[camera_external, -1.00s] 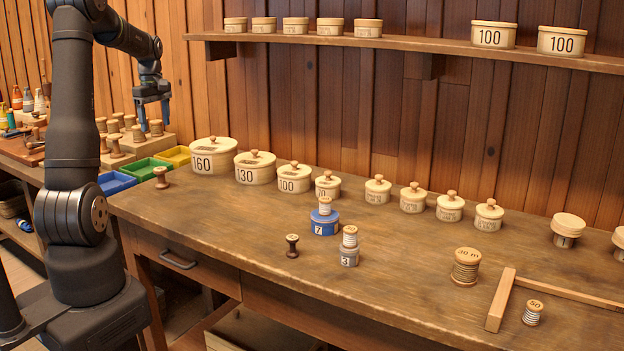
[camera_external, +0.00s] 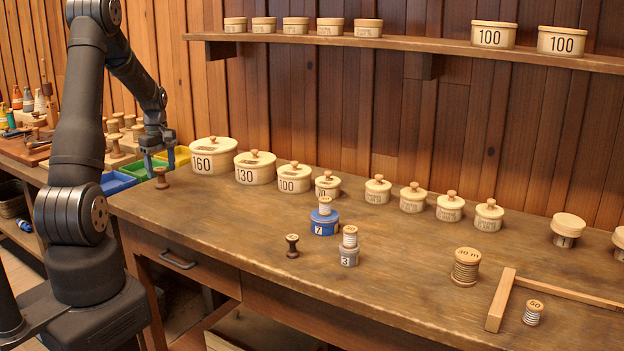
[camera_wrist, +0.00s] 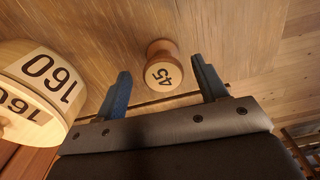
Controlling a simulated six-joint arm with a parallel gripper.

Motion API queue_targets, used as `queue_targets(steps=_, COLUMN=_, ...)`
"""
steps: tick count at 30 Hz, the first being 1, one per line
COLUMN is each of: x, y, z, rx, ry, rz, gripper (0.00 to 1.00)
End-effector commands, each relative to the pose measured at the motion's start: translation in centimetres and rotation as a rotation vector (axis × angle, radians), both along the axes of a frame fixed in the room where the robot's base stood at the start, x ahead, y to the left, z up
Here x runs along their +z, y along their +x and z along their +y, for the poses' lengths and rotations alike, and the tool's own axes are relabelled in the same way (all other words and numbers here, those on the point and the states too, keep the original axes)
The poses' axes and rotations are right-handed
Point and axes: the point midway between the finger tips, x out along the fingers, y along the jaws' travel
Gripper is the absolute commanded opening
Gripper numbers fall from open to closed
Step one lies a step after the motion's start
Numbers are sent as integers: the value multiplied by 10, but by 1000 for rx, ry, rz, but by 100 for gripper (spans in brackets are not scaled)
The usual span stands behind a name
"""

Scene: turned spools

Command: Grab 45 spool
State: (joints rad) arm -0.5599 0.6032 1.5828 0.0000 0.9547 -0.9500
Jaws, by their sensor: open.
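The 45 spool (camera_wrist: 163,73) is a small wooden spool standing upright on the bench, with "45" on its pale top in the wrist view. In the external view the brown spool (camera_external: 161,178) stands at the bench's left end. My gripper (camera_wrist: 160,80) is open, its two blue fingers apart on either side of the spool in the wrist view. In the external view my gripper (camera_external: 160,165) hangs down just above and around the spool. I cannot tell whether the fingertips are level with it. Nothing is held.
The round 160 box (camera_wrist: 38,85) stands close beside the spool, also seen in the external view (camera_external: 211,155). Blue, green and yellow bins (camera_external: 147,168) lie behind the bench's left end. Another dark spool (camera_external: 292,246) stands mid-bench. The bench's front left is clear.

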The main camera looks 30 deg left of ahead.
Motion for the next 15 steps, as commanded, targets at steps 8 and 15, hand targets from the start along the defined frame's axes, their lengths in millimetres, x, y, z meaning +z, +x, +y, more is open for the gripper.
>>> queue_targets(steps=8, x=-38, y=-4, z=0, rx=0, ry=-1, rz=2, gripper=66)
queue_targets(steps=15, x=-40, y=-3, z=0, rx=0, ry=0, rz=1, gripper=66)
